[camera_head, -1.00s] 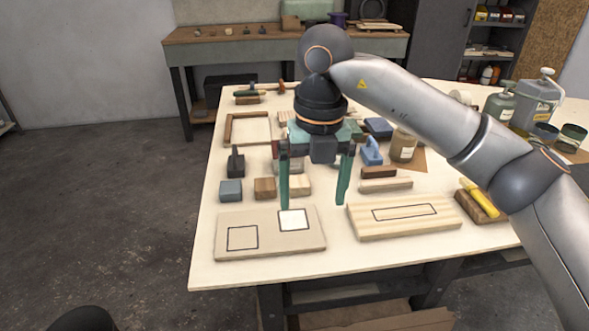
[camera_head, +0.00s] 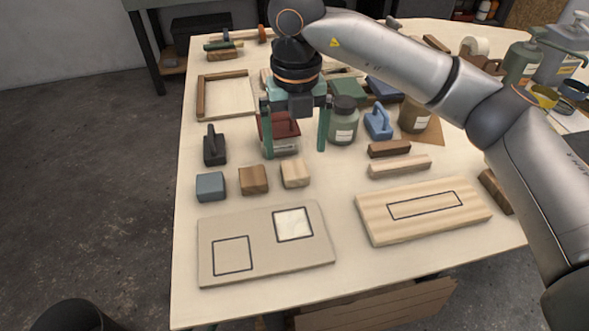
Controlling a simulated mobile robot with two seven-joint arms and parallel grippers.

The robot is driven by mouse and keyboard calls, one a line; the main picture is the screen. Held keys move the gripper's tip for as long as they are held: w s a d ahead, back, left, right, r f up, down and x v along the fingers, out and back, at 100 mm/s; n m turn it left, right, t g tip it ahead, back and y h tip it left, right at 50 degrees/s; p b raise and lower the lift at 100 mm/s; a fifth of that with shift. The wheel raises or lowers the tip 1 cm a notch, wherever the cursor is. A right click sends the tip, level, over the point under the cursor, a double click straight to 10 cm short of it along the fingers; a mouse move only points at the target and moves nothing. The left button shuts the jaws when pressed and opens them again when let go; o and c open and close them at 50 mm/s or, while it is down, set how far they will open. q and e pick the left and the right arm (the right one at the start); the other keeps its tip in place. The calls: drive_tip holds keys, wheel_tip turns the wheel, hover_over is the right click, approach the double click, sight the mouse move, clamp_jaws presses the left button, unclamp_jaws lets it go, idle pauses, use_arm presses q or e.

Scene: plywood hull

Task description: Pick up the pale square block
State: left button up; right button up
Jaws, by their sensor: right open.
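The pale square block (camera_head: 295,173) sits on the table, at the right end of a short row of blocks, beside the brown wooden block (camera_head: 253,180). My right gripper (camera_head: 295,148) is open, its two green fingers pointing down. In the picture its fingertips are just above and behind the pale block, with nothing held between them. My left gripper is not in view.
A grey-blue block (camera_head: 210,187) ends the row. A beige board (camera_head: 265,255) with two outlined squares, one filled white, lies in front. A pale plank (camera_head: 425,222) is at right. A glass jar (camera_head: 342,122) and blue-handled tool (camera_head: 378,123) stand behind.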

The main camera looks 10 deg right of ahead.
sight(295, 169)
drive_tip(key=f, duration=0.6)
drive_tip(key=shift+w+f, duration=0.25)
drive_tip(key=shift+f, duration=0.05)
drive_tip(key=c, duration=1.4)
drive_tip(key=shift+r, duration=0.15)
drive_tip(key=shift+c, duration=0.2)
